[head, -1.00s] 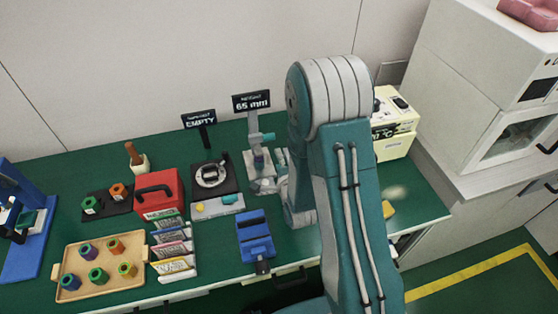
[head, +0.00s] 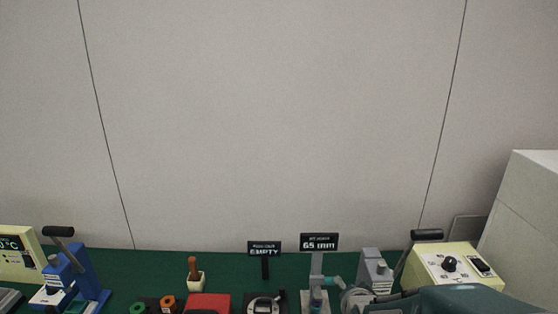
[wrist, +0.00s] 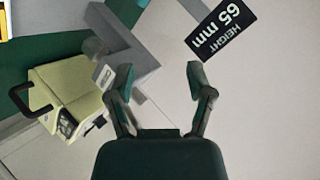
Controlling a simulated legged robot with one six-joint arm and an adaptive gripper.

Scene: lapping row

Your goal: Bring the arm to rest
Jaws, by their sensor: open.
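My gripper (wrist: 160,80) shows in the wrist view with its two fingers spread apart and nothing between them. The pale wall and a grey post lie beyond the fingertips. In the head view, part of my arm shows low at the right, in front of the bench's back edge. My fingertips cannot be made out clearly in the head view.
The black "65 mm" sign (head: 319,242) stands on the green bench (head: 110,262); it also shows in the wrist view (wrist: 222,28). Left of it is the "EMPTY" sign (head: 264,248). A cream box with a knob (head: 452,266) stands at the right, a blue press (head: 75,275) at the left.

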